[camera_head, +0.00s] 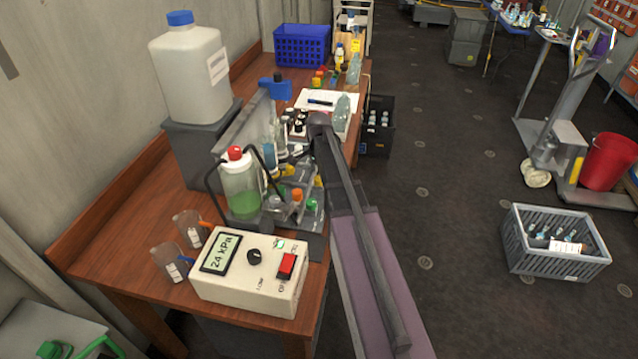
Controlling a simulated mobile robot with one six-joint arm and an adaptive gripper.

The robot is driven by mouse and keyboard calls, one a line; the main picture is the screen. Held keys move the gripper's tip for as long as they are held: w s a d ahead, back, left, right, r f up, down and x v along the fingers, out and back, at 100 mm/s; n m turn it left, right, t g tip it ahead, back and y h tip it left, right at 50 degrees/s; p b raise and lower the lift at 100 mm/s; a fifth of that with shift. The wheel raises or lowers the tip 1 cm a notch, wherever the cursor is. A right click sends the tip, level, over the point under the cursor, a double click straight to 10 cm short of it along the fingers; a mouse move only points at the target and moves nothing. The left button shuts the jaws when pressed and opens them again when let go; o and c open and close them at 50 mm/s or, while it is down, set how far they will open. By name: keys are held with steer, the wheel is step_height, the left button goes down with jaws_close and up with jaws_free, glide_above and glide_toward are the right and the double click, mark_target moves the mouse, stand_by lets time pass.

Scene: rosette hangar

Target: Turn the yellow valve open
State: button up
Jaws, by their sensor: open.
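Small yellow parts (288,170) show in the middle of the rig on the wooden bench, among clear glassware and tubes. Another yellow part shows just to the right, beside my arm. I cannot tell which one is the yellow valve's handle, or how it is turned. An orange knob (297,194) and a green knob (311,206) stand in front of them. A long dark link of my arm rises from the lower right to a joint close to the rig's right side. I cannot make out my gripper's fingers in the clutter there.
A white box reading 24 kPa (250,270) stands at the bench front, with a red-capped bottle (241,185) of green liquid behind it. A large white jug (190,75) stands at the back left. A grey crate (555,260) sits on the floor at right; floor between is clear.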

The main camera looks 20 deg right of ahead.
steer(key=shift+f+b, duration=0.65)
steer(key=shift+f, duration=0.25)
jaws_close()
